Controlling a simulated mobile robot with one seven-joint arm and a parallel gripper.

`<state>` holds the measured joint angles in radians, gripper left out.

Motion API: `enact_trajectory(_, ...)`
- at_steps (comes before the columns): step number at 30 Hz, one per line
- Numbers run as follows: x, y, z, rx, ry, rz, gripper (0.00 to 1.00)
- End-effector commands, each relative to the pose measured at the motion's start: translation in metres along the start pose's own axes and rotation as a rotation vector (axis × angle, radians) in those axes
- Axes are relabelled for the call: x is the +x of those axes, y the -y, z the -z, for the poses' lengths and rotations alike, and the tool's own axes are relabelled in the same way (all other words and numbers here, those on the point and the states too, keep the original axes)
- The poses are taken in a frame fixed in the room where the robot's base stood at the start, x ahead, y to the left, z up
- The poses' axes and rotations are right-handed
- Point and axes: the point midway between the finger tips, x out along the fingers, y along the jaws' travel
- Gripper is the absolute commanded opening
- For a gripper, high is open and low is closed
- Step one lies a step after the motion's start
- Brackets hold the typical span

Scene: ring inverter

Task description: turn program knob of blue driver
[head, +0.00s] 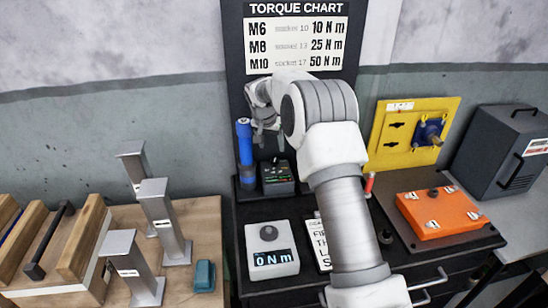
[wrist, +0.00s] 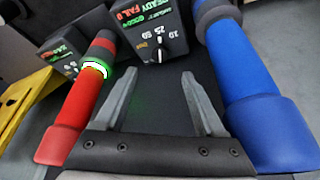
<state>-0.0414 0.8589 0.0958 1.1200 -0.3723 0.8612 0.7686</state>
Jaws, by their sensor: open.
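The blue driver (head: 245,155) stands upright at the left of the black bench, and shows at the right of the wrist view (wrist: 255,95). Beside it is a dark control box (head: 278,178) with indicator lights. The gap in depth is hard to judge. In the head view my gripper (head: 266,122) is above the box, partly hidden by my wrist.
A red driver (wrist: 85,100) with a glowing green ring stands left in the wrist view, beside a second control box (wrist: 68,48). A grey 0 N m display unit (head: 272,262) sits in front. A yellow panel (head: 388,150) and an orange box (head: 425,215) are at right.

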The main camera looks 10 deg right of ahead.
Motion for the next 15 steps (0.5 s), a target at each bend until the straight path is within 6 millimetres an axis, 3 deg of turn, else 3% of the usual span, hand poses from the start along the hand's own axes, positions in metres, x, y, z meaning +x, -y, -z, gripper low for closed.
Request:
enact_trajectory(6, 0.045, -0.001, 0.0, 0.001, 0.002, -0.001, 0.72)
enact_trajectory(15, 0.079, 0.0, 0.0, 0.001, 0.001, 0.0, 0.72)
